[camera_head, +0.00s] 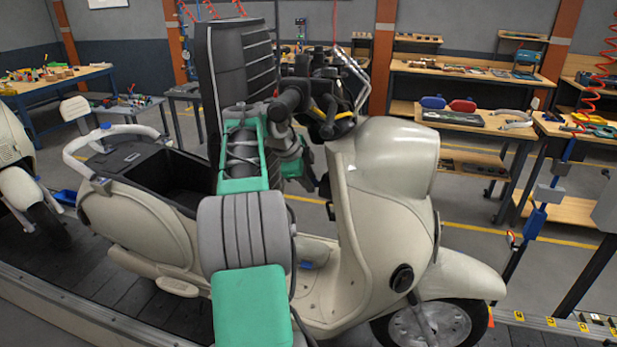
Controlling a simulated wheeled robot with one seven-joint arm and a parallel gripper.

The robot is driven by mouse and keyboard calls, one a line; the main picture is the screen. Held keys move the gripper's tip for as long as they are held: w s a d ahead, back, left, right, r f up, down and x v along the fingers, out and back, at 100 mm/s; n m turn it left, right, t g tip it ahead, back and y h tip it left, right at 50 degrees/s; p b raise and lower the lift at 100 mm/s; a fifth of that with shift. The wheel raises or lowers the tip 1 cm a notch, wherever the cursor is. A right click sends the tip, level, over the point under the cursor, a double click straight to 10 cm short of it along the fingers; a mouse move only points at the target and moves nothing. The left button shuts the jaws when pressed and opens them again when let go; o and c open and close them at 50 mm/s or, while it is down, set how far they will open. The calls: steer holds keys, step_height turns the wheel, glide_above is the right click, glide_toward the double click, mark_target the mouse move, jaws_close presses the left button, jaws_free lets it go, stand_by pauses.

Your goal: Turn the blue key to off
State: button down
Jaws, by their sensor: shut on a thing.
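A cream scooter (392,165) stands in the middle of the view, with its handlebar and front fairing to the right of my arm. My grey and green arm reaches up and across in front of the scooter. My gripper (323,186) is small and dark, at the inner side of the front fairing below the handlebar. It is shut at that spot. The blue key cannot be made out; the gripper and wrist hide the place between the fingers. The key's angle cannot be seen.
The handlebar's black grip (286,104) is close above my wrist. A tall black backrest-like panel (238,72) rises behind my arm. Another cream scooter (12,150) is at the left edge. Workbenches with tools stand behind, across open floor.

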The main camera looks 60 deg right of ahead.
steer(key=c, duration=1)
jaws_free()
steer(key=shift+r, duration=0.2)
steer(key=shift+r, duration=0.1)
steer(key=w+a+b, duration=0.1)
steer(key=a, duration=0.3)
steer(key=w+a+b, duration=0.1)
steer(key=a+b, duration=0.1)
steer(key=a, duration=0.2)
steer(key=w+a+b, duration=0.1)
steer(key=a, duration=0.3)
steer(key=shift+w+a+r+b, duration=0.1)
steer(key=shift+w+r+b, duration=0.05)
steer(key=shift+r+b, duration=0.15)
steer(key=p+v, duration=0.4)
steer(key=v, duration=0.2)
steer(key=shift+p, duration=0.3)
